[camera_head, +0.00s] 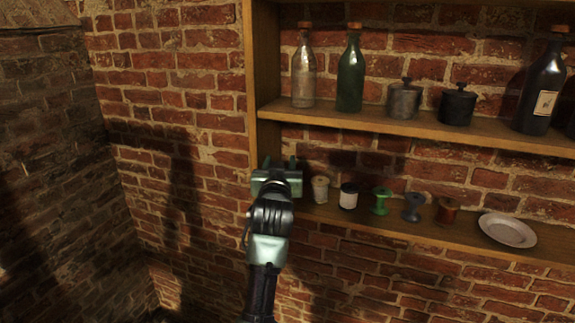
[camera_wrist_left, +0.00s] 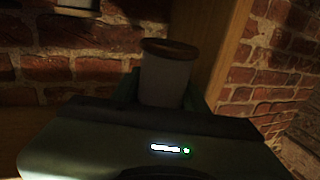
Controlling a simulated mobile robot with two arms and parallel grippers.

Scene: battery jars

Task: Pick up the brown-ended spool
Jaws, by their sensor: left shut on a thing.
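The brown-ended spool (camera_wrist_left: 168,78) shows in the left wrist view, with a brown disc on top and a pale body. It stands about upright between the fingers of my left gripper (camera_head: 277,170), which is shut on it. Its lower end is hidden behind the gripper body. In the head view my left gripper is at the left end of the lower shelf and hides the spool. My right gripper is not in view.
On the lower shelf (camera_head: 375,228), right of my gripper, stand a pale spool (camera_head: 320,190), a black-ended white spool (camera_head: 348,197), a green spool (camera_head: 380,201), other spools and a plate (camera_head: 507,230). The wooden side post (camera_head: 263,80) is close. Bottles and pots stand above.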

